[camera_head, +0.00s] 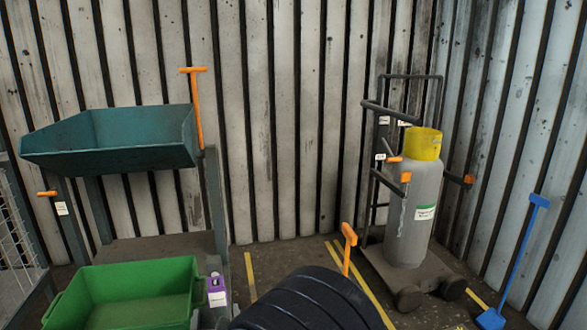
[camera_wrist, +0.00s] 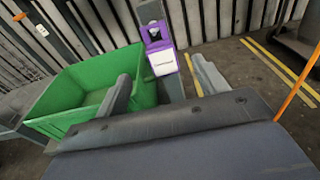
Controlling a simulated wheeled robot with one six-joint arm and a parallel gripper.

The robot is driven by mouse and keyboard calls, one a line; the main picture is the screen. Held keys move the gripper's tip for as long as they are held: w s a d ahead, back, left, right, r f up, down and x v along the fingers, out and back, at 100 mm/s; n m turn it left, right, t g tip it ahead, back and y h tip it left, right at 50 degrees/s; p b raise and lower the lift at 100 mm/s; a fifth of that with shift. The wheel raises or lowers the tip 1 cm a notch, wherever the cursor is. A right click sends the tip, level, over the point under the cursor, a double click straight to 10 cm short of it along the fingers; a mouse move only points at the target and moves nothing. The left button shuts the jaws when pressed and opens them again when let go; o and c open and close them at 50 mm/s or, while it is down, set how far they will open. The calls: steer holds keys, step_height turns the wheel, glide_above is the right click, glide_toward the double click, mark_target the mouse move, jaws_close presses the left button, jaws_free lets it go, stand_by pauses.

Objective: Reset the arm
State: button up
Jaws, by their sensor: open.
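My gripper (camera_wrist: 163,88) shows in the wrist view. Its two grey fingers stand well apart, with nothing held between them. Beyond the gap is a purple and white labelled item (camera_wrist: 162,58), apart from the fingers. The same item shows in the head view (camera_head: 216,292), beside a green bin. I cannot make out my gripper in the head view.
The green bin (camera_head: 125,288) is at lower left, below a teal tray (camera_head: 130,155) on a stand. A trolley with a grey, yellow-topped cylinder (camera_head: 420,200) stands at right. A blue long-handled tool (camera_head: 516,262) leans nearby. Dark ribbed shape at bottom centre, unclear.

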steer(key=w+d+r+m+t+h+p, duration=0.1)
steer(key=w+d+r+h+p, duration=0.1)
steer(key=d+r+p, duration=0.6)
step_height(320, 180, up, 2)
steer(key=w+p, duration=0.1)
steer(key=p, duration=0.2)
steer(key=shift+d+m, duration=0.3)
steer(key=shift+d, duration=0.05)
